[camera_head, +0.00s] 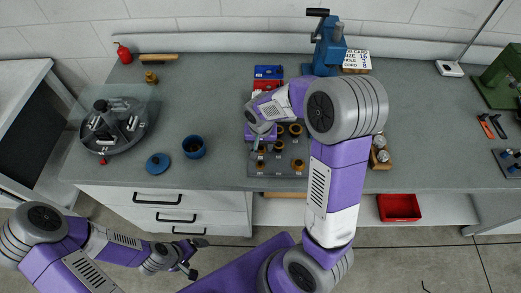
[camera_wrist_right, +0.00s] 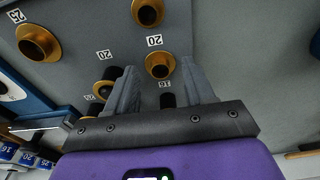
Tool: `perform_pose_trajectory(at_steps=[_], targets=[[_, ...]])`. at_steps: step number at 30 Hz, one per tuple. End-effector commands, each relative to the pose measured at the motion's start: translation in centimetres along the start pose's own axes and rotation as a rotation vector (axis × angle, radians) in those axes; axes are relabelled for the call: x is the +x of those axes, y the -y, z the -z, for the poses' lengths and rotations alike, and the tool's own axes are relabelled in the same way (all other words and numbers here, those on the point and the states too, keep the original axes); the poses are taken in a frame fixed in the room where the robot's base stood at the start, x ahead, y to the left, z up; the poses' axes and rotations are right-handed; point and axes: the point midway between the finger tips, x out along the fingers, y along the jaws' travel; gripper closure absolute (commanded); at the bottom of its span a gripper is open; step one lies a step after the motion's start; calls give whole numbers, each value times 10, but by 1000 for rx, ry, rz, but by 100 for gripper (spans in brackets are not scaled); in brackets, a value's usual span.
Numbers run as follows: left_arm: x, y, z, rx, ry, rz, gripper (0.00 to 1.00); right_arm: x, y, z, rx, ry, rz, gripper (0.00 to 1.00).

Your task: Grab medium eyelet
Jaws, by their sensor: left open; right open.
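Several brass eyelets with wide flanges stand on a grey board (camera_head: 285,184) on the bench. In the right wrist view a larger eyelet (camera_wrist_right: 38,42) is at upper left, and another eyelet (camera_wrist_right: 147,12) at the top edge. A smaller eyelet (camera_wrist_right: 159,65) lies between the finger lines, and one more eyelet (camera_wrist_right: 103,88) is beside the left finger. Number labels 25, 20 and 16 show; I cannot tell which eyelet is the medium one. My right gripper (camera_wrist_right: 160,88) is open above the board, holding nothing visible. My left gripper (camera_head: 188,268) is open and empty, in front of the drawers.
Left of the board are a blue cup (camera_head: 193,146), a blue lid (camera_head: 158,163) and a round rotary fixture (camera_head: 117,125). Blue and red boxes (camera_head: 268,72) and a blue press (camera_head: 328,48) stand behind. A red bin (camera_head: 399,207) is below the bench top.

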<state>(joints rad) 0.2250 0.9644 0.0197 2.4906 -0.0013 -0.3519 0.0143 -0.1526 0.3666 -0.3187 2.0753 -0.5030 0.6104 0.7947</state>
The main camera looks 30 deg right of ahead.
Motion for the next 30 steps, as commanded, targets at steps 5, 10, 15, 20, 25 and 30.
perform_pose_trajectory(at_steps=[5, 10, 15, 20, 25, 30], targets=[[1, 0, 0, 0, 0, 0, 3, 5, 0, 0, 0, 0, 0, 47], [1, 0, 0, 0, 0, 0, 3, 5, 0, 0, 0, 0, 1, 54], [1, 0, 0, 0, 0, 0, 3, 4, 0, 0, 0, 0, 1, 80], [1, 0, 0, 0, 0, 0, 3, 4, 0, 0, 0, 0, 1, 100], [1, 0, 0, 0, 0, 0, 3, 4, 0, 0, 0, 0, 1, 100], [-1, -1, 0, 0, 0, 0, 3, -3, 0, 1, 1, -2, 2, 100]])
